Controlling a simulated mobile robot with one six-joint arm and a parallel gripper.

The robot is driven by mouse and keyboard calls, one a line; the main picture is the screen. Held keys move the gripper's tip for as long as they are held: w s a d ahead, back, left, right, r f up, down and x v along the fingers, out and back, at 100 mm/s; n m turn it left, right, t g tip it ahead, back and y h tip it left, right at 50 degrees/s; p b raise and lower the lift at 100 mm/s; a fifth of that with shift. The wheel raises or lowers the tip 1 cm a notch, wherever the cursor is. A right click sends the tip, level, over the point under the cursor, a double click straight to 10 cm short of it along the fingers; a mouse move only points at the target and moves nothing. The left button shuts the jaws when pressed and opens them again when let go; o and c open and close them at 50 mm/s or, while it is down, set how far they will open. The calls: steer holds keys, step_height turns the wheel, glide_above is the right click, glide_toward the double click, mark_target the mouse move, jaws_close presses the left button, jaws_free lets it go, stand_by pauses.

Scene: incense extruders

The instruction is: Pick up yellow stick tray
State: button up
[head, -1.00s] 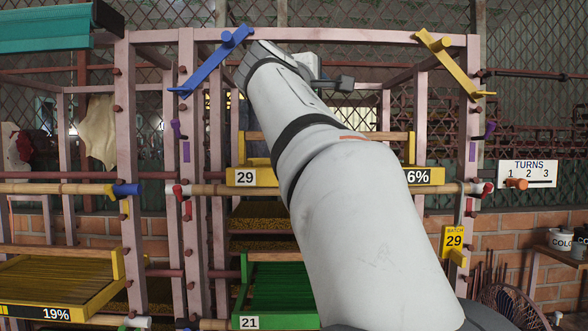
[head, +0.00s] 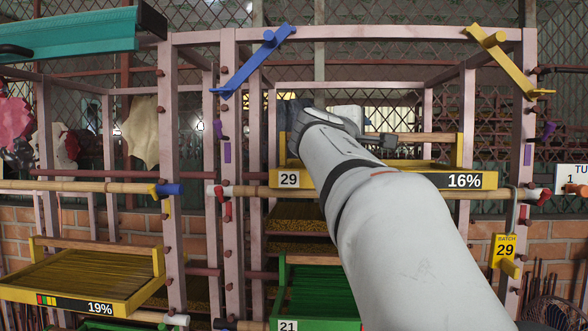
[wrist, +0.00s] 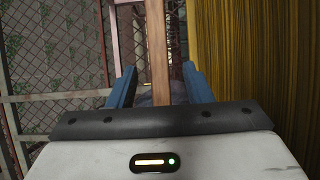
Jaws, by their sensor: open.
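The yellow stick tray (head: 430,180), marked 29 and 16%, sits on the rack behind a bamboo rail. My arm crosses in front of its middle and hides part of it. A wooden bar (head: 425,138) runs along its far side. In the wrist view, the tray's yellow sticks (wrist: 245,60) fill the right side. My gripper (wrist: 156,76) is open, with its two blue fingers on either side of a wooden bar (wrist: 157,45). I cannot tell whether either finger touches the bar. In the head view, the fingertips are hidden by my arm.
Another yellow tray (head: 85,270), marked 19%, sits lower left. A green tray (head: 315,300) marked 21 is below. Pink rack posts (head: 235,170) with pegs flank the bay. A teal tray (head: 70,35) is at upper left. A yellow batch 29 tag (head: 505,250) hangs at right.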

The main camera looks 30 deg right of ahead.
steer(key=p+x, duration=0.1)
steer(key=x, duration=0.3)
steer(key=shift+s+a, duration=0.1)
jaws_close()
stand_by(0.4)
